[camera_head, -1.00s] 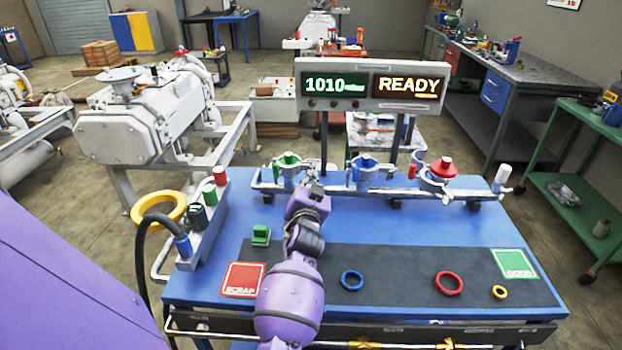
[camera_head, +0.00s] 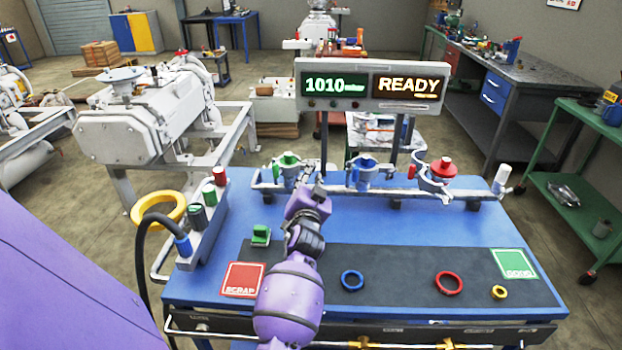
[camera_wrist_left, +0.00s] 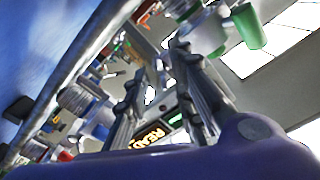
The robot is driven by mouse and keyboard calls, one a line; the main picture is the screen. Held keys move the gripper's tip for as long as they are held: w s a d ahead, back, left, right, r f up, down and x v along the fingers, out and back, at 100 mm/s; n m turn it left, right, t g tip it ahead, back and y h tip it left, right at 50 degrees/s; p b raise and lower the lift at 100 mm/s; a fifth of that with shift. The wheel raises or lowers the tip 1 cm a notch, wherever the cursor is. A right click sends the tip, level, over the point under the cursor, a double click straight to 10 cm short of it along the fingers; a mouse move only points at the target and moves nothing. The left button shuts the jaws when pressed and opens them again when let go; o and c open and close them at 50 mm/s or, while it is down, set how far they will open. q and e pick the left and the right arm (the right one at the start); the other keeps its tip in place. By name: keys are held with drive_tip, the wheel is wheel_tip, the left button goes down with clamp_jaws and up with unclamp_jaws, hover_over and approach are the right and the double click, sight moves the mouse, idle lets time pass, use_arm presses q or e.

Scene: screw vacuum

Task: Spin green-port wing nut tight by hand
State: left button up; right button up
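The green port (camera_head: 289,158) sits at the left end of the pipe rail at the back of the blue bench, with a metal clamp around it. A small green handle stands beside it on the left. My left gripper (camera_head: 319,188) is just right of and in front of this clamp, apart from it in the head view. In the left wrist view its two fingers (camera_wrist_left: 160,85) are spread with nothing between them. A green cylinder (camera_wrist_left: 248,27) and metal clamp parts show beyond the right finger. I cannot make out the wing nut itself. My right gripper is not in view.
The blue port (camera_head: 365,170) and red port (camera_head: 440,168) stand further right on the rail. The display board (camera_head: 370,85) rises behind it. A dark mat (camera_head: 400,270) holds a blue ring (camera_head: 352,281), red ring (camera_head: 448,283) and yellow ring (camera_head: 499,293). A green block (camera_head: 261,235) lies left.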

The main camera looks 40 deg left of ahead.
use_arm(q)
drive_tip(key=v, duration=1.2)
